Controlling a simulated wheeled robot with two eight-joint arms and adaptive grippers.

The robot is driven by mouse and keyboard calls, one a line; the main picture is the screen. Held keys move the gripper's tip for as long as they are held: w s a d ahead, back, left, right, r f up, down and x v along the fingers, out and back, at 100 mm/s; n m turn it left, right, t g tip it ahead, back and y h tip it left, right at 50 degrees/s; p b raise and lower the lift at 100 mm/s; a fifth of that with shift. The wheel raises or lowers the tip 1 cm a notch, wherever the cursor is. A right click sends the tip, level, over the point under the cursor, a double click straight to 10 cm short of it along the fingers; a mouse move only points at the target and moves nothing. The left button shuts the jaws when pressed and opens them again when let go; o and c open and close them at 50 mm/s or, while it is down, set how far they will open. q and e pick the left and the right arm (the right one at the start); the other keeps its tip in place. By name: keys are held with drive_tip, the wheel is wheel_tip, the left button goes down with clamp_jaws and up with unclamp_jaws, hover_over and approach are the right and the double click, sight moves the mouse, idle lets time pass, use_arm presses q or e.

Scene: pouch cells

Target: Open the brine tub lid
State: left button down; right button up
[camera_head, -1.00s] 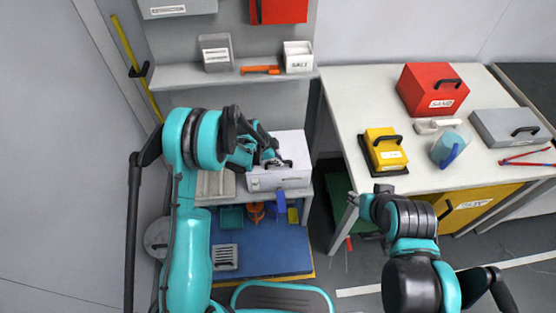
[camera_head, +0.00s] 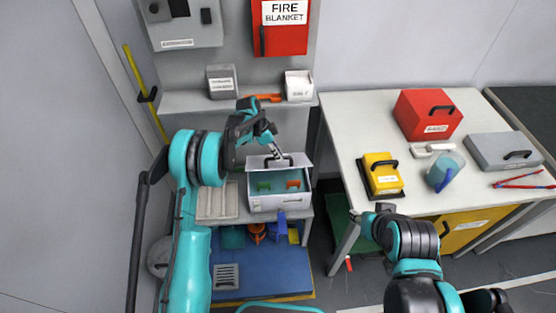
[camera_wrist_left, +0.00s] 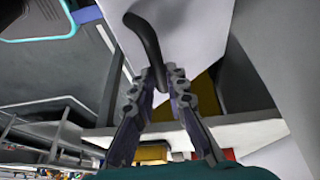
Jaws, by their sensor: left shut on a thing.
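The white brine tub (camera_head: 280,203) stands on the bench at the middle left in the head view. Its lid (camera_head: 301,162) is raised at the back, and the tub's inside shows teal with green and orange pieces (camera_head: 292,184). My left gripper (camera_head: 272,153) is shut on the lid's black handle (camera_head: 286,158). In the left wrist view, the gripper's fingers (camera_wrist_left: 160,84) close on the dark curved handle (camera_wrist_left: 145,33), with the pale lid (camera_wrist_left: 185,30) behind. My right gripper (camera_head: 372,216) is beside the right table, away from the tub; its fingers are too small to read.
A shelf (camera_head: 185,101) with a grey box (camera_head: 221,82), an orange tool (camera_head: 262,99) and a salt container (camera_head: 299,86) is above the tub. A ribbed tray (camera_head: 217,203) lies left of it. The right table holds yellow (camera_head: 382,177) and red (camera_head: 428,112) boxes.

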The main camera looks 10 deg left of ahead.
use_arm(q)
drive_tip(key=shift+w+a, duration=0.2)
drive_tip(key=shift+w, duration=0.3)
drive_tip(key=c, duration=1.8)
unclamp_jaws()
drive_tip(key=shift+o, duration=1.3)
drive_tip(key=shift+w+f, duration=0.25)
drive_tip(key=shift+w, duration=0.1)
drive_tip(key=shift+s+r, duration=0.2)
drive_tip(key=shift+s, duration=0.05)
drive_tip(key=v, duration=1.2)
drive_tip(key=shift+d, duration=0.1)
